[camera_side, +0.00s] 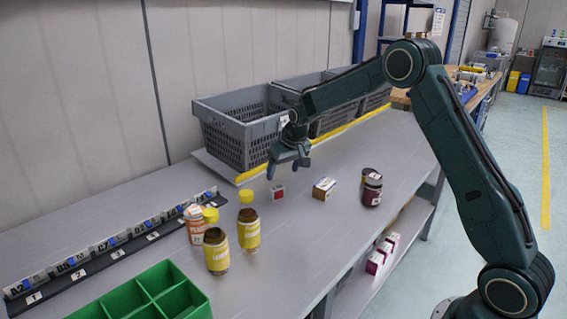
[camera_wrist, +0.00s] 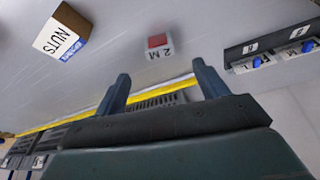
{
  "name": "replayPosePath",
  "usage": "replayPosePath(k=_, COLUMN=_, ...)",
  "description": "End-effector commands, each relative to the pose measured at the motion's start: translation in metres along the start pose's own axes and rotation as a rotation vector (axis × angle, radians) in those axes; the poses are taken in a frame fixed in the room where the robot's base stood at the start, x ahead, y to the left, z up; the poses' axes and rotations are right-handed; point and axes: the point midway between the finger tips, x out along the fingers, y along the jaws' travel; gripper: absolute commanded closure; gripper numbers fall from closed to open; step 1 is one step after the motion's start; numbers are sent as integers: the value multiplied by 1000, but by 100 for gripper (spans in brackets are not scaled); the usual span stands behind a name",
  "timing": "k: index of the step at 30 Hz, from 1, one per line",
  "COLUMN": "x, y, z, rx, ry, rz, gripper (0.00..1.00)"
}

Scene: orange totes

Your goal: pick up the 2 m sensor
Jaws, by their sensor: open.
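The 2 m sensor is a small box with a red top and a pale front marked "2 M". It stands on the grey table in the side view (camera_side: 278,193), just below my gripper (camera_side: 288,172). In the wrist view the sensor (camera_wrist: 159,46) lies beyond and between my two fingertips (camera_wrist: 162,82). My gripper is open, with its fingers apart and nothing between them. It is above the table and apart from the sensor.
A nuts box (camera_side: 324,188) and dark jars (camera_side: 371,188) stand to the right. Yellow-labelled bottles (camera_side: 248,228) and a green divided tray (camera_side: 172,290) are in front. Grey crates (camera_side: 243,125) line the back behind a yellow strip. A labelled rack (camera_side: 110,250) runs along the left.

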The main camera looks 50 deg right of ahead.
Motion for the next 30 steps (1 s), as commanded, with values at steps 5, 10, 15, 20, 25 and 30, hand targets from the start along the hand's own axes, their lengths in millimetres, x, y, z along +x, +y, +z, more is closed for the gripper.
replayPosePath(k=5, x=27, y=0, z=0, rx=0, ry=-2, rz=0, gripper=27)
replayPosePath(k=10, x=45, y=0, z=0, rx=0, ry=-2, rz=0, gripper=27)
replayPosePath(k=15, x=52, y=0, z=0, rx=0, ry=1, rz=0, gripper=27)
replayPosePath(k=20, x=53, y=0, z=0, rx=0, ry=1, rz=0, gripper=27)
replayPosePath(k=25, x=58, y=0, z=0, rx=0, ry=-1, rz=0, gripper=27)
replayPosePath(k=30, x=73, y=1, z=0, rx=0, ry=-2, rz=0, gripper=27)
